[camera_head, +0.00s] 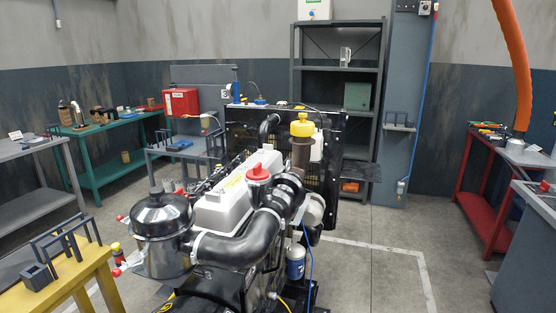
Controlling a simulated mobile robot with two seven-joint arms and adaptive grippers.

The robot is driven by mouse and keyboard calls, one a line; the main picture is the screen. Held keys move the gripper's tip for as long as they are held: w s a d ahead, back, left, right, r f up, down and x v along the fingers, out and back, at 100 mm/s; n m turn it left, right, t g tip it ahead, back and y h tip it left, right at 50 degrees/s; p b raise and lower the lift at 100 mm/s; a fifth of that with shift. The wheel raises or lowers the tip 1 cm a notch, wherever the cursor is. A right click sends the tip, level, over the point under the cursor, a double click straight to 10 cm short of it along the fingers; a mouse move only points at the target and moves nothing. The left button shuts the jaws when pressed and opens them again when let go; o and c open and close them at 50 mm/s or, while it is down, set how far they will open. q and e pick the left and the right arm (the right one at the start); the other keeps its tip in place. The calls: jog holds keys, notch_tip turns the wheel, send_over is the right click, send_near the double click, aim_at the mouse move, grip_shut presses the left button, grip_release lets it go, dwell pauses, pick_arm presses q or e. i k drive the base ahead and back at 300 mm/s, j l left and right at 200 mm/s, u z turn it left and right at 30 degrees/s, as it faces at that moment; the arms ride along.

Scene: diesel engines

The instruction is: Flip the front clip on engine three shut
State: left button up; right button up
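A diesel engine (235,195) stands in the middle, with a grey-white valve cover, a red cap (258,172) and a yellow cap (302,125). A sign that seems to read 3 (225,94) is behind it. At the engine's near left end is a round air cleaner canister (162,235) with a black lid and a shiny body. Small red-tipped parts stick out at its left side, one higher (120,218) and one lower (117,272). They may be clips, but I cannot tell whether either is open or shut. Neither of my grippers is in view.
A yellow table (85,270) with dark racks stands close on the left. Green (110,125) and grey benches are behind it. A red bench (478,185) and a grey cabinet (535,215) are at right. Floor right of the engine (375,260) is clear.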

aim_at(120, 218)
jog(key=j+z, duration=0.25)
jog(key=j, duration=1.35)
jog(key=j+z, duration=0.3)
jog(key=j, duration=1.35)
